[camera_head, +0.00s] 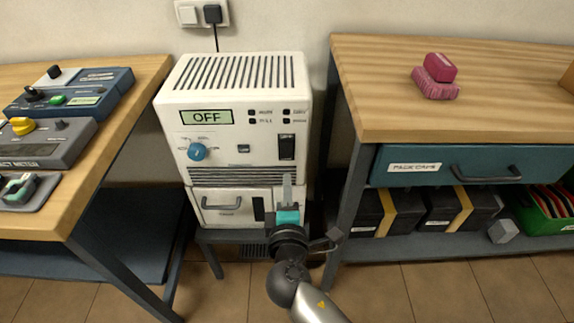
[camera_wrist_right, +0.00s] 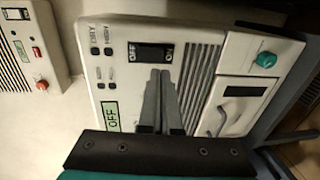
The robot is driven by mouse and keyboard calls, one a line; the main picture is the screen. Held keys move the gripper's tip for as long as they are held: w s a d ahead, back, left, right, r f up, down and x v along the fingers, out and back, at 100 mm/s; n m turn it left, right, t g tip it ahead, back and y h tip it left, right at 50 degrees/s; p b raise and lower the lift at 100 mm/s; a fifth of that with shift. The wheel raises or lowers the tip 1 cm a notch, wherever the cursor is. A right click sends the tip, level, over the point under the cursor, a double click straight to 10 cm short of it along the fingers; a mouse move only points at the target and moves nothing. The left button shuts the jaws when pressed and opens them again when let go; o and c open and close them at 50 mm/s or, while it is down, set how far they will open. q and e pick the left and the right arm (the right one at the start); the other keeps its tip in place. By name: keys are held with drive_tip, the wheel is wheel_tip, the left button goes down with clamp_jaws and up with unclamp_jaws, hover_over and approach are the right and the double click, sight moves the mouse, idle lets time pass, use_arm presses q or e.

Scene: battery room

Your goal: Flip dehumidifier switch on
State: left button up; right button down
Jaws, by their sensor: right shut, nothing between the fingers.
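The white dehumidifier (camera_head: 245,165) stands between two benches, with a lit display (camera_head: 206,117) reading OFF. Its black rocker switch (camera_head: 286,147) is at the right of the front panel. In the right wrist view the switch (camera_wrist_right: 150,53) has an OFF mark beside it, and the display (camera_wrist_right: 112,117) also reads OFF. My right gripper (camera_head: 287,181) is shut and empty, its fingers pointing up just below the switch in the head view. In the right wrist view its fingertips (camera_wrist_right: 161,73) appear close to the switch; contact cannot be told. My left gripper is not in view.
A blue dial (camera_head: 197,151) is left of the switch; a drawer handle (camera_head: 221,203) is below. The left bench (camera_head: 130,90) holds several meters. The right bench (camera_head: 385,115) holds pink blocks (camera_head: 435,82). In the right wrist view, a teal knob (camera_wrist_right: 265,59) is on the lower unit.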

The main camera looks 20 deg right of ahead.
sight(287, 156)
drive_tip(key=b+x, duration=0.1)
drive_tip(key=x, duration=0.4)
drive_tip(key=shift+w+d+f, duration=0.1)
drive_tip(key=shift+w, duration=0.25)
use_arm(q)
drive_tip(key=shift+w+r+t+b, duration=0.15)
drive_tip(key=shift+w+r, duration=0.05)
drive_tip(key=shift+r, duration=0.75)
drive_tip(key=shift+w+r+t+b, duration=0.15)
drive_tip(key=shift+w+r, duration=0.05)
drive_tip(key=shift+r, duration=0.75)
use_arm(e)
drive_tip(key=shift+x, duration=0.8)
drive_tip(key=shift+w, duration=0.1)
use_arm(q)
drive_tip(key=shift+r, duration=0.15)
use_arm(e)
drive_tip(key=shift+w+d, duration=0.1)
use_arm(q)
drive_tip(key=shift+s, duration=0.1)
